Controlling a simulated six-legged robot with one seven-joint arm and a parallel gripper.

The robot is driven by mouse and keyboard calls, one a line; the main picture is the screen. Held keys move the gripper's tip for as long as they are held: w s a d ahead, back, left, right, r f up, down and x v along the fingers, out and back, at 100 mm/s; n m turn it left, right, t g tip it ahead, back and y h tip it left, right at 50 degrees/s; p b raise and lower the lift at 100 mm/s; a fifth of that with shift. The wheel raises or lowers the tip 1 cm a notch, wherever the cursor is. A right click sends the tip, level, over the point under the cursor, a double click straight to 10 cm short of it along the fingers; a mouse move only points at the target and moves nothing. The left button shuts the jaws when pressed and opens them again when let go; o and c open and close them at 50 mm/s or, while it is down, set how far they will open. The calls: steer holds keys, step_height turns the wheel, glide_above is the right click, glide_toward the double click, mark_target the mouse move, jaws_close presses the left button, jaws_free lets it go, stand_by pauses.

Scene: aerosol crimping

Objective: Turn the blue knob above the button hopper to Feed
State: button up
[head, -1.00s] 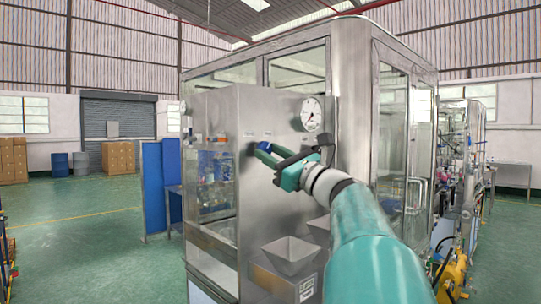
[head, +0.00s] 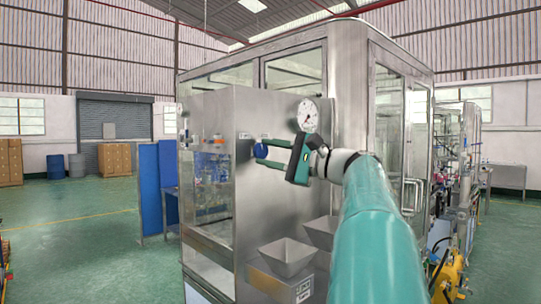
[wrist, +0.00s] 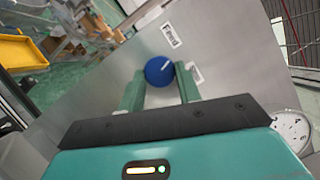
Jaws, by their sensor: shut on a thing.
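The blue knob (head: 260,150) is on the steel front panel (head: 280,190) of the machine, above the hoppers. In the wrist view the knob (wrist: 159,70) shows a white pointer line, tilted in the picture. My gripper (head: 264,151) is at the knob, its two green fingers on either side of it; in the wrist view the fingers (wrist: 160,84) are closed on the knob. A white label (wrist: 171,36) lies beside the knob and another (wrist: 196,73) is partly hidden by a finger. Their lettering is too small to read surely.
A pressure gauge (head: 308,116) is on the panel above and right of the knob. Two steel hoppers, one nearer (head: 287,256) and one behind (head: 321,233), jut out below. A yellow tray (wrist: 22,48) shows in the wrist view.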

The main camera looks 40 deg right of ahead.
steer(key=n+g, duration=0.1)
steer(key=n, duration=0.1)
steer(key=n+g, duration=0.1)
steer(key=n, duration=0.2)
steer(key=shift+r+n+h, duration=0.2)
steer(key=shift+n+h, duration=0.1)
stand_by(0.5)
steer(key=o, duration=1)
steer(key=shift+c, duration=0.2)
steer(key=v, duration=1.3)
steer(key=shift+s+d, duration=0.25)
steer(key=shift+s, duration=0.1)
steer(key=shift+r, duration=0.1)
